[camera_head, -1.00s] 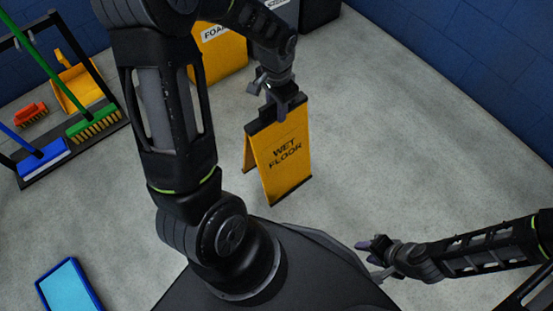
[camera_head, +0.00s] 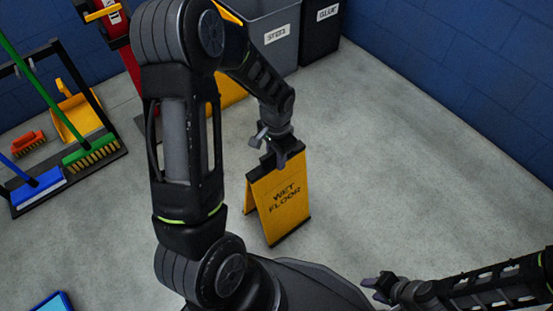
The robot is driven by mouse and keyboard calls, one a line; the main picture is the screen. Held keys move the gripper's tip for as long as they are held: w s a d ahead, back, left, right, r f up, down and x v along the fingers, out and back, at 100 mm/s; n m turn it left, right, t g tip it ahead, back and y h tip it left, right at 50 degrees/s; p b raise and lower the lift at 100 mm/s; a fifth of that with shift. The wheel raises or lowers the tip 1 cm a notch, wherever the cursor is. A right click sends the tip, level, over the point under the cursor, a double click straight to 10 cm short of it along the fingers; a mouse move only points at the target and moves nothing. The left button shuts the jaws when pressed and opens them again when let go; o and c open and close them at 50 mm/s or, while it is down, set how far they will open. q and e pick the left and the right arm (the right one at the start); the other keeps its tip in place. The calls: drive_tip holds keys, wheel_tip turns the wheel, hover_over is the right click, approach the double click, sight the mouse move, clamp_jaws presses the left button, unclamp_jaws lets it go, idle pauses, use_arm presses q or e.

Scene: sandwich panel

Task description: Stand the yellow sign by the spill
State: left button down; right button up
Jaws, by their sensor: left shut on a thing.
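The yellow sign (camera_head: 285,206) reads "WET FLOOR" and has a black top edge and feet. It is an A-frame, upright with its two panels spread, in the middle of the head view. My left gripper (camera_head: 281,152) is shut on its top edge. I cannot tell whether the sign's feet touch the floor. My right gripper (camera_head: 377,284) is low at the right, away from the sign; its jaw state is unclear. No spill can be made out on the visible floor.
A rack with a green broom (camera_head: 92,152), a blue brush (camera_head: 38,186) and a yellow dustpan (camera_head: 78,115) stands at left. Grey (camera_head: 275,40) and black (camera_head: 319,32) bins stand at the back. A blue tray (camera_head: 52,303) is at bottom left. Floor at right is clear.

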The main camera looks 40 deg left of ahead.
use_arm(q)
drive_tip(key=shift+f, duration=0.15)
drive_tip(key=shift+f, duration=0.15)
drive_tip(key=c, duration=1.1)
unclamp_jaws()
wheel_tip(320, 180, up, 11)
drive_tip(key=p, duration=0.4)
drive_tip(key=shift+r, duration=0.7)
drive_tip(key=shift+p, duration=0.3)
